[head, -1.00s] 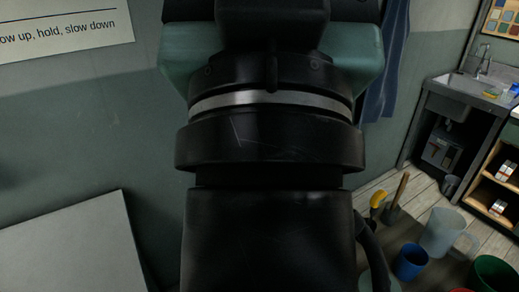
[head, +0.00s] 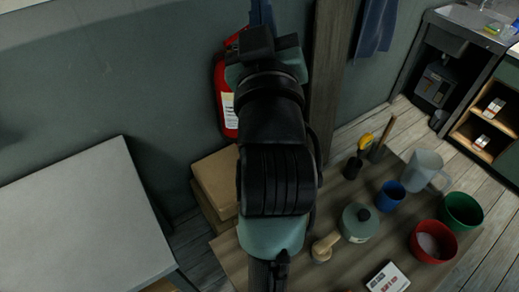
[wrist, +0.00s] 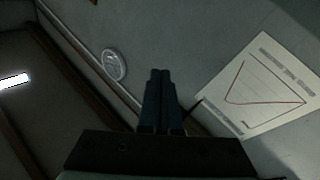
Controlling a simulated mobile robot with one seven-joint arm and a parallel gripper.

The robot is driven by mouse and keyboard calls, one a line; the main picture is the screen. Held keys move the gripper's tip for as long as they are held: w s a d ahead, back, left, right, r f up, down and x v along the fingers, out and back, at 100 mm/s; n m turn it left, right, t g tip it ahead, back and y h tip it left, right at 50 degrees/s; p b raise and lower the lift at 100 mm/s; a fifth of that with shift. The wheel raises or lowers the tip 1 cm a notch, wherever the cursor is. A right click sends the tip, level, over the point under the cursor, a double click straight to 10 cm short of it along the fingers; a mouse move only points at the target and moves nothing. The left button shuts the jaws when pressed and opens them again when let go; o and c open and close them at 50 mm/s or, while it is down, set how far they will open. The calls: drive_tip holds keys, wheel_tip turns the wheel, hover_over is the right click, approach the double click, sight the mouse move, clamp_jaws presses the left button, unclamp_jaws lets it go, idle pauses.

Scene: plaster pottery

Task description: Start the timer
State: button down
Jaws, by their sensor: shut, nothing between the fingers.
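My gripper (wrist: 160,75) shows in the wrist view with its two dark fingers together and nothing between them. It points at a grey-green wall. A round, pale, dial-like thing (wrist: 114,65) is on the wall, up and left of the fingertips and apart from them. It is too small and dim to tell whether it is the timer. In the head view my arm runs up the middle, and the fingertips cannot be made out. No clear timer shows in the head view.
A low table (head: 314,280) holds a teal lidded jar (head: 358,228), a blue cup (head: 390,195), a clear jug (head: 422,170), and red (head: 433,242) and green bowls (head: 461,211). A fire extinguisher (head: 220,95) and cardboard boxes (head: 216,180) stand behind my arm. A white-topped table (head: 80,225) is at left.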

wheel_tip(320, 180, down, 19)
drive_tip(key=w+n+g+p, duration=0.2)
drive_tip(key=n+g+p, duration=0.2)
drive_tip(key=g+p, duration=0.35)
drive_tip(key=s+f+n+g+p, duration=0.1)
drive_tip(key=s+f+g+p, duration=0.1)
drive_tip(key=f, duration=0.6)
drive_tip(key=s+f+n+g+y+p, duration=0.1)
drive_tip(key=s+f+n+g+p, duration=0.1)
drive_tip(key=s+f, duration=0.5)
drive_tip(key=shift+s+d+f+g+p, duration=0.15)
drive_tip(key=shift+s+f+g+p, duration=0.15)
drive_tip(key=shift+f+p, duration=0.5)
wheel_tip(320, 180, down, 9)
drive_tip(key=b, duration=0.7)
drive_tip(key=shift+r, duration=0.2)
drive_tip(key=shift+f+b, duration=0.4)
drive_tip(key=shift+b, duration=0.25)
